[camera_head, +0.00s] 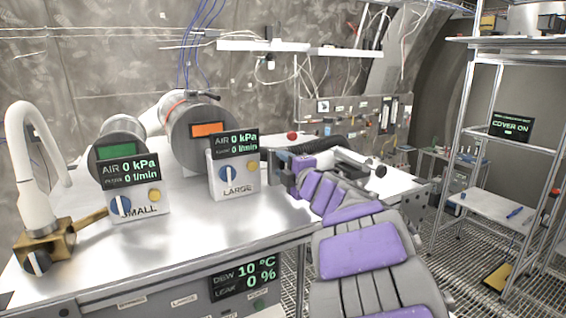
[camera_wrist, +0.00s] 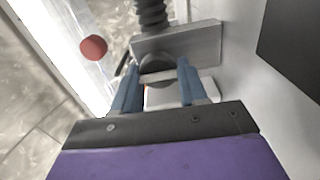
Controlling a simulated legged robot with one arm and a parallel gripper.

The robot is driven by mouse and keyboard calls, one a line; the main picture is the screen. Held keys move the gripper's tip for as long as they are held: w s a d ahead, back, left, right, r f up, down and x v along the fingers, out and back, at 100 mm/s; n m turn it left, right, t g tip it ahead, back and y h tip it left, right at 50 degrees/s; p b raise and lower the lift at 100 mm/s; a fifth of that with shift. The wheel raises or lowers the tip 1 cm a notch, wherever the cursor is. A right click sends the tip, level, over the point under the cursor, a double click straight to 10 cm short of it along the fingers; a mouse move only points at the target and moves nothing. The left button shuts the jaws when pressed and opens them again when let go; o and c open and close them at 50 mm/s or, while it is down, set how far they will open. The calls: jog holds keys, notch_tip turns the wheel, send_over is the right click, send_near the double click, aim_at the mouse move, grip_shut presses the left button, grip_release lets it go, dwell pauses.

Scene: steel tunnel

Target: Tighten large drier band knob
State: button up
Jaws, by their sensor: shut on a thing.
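The large drier (camera_head: 198,128) is a metal cylinder with an orange display, behind a white box labelled LARGE (camera_head: 234,178) with a blue dial and yellow button. Its panel reads 0 kPa and 0 l/min. My gripper (camera_head: 281,172) is just right of that box, at the end of my purple and grey arm. In the wrist view my gripper (camera_wrist: 158,76) has its blue fingers on both sides of a dark rounded knob (camera_wrist: 157,66) and is shut on it. The knob sits in front of a grey metal block (camera_wrist: 185,42). Its lower part is partly hidden.
A black corrugated hose (camera_head: 318,146) and a red ball (camera_head: 292,135) are close behind my gripper. The small drier (camera_head: 122,135) with its box (camera_head: 138,203) and a white curved arm on a brass base (camera_head: 50,246) stand left. The front bench top is mostly clear.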

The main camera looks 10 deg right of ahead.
jog(key=shift+d+f, duration=0.1)
jog(key=shift+f, duration=0.15)
jog(key=o, duration=1)
jog(key=shift+w+d, duration=0.2)
jog(key=shift+d, duration=0.1)
jog(key=shift+o, duration=0.2)
jog(key=shift+s+r, duration=0.1)
jog(key=shift+s, duration=0.45)
jog(key=b+v, duration=0.2)
jog(key=v, duration=1.4)
jog(key=shift+d, duration=0.15)
jog(key=shift+s, duration=0.15)
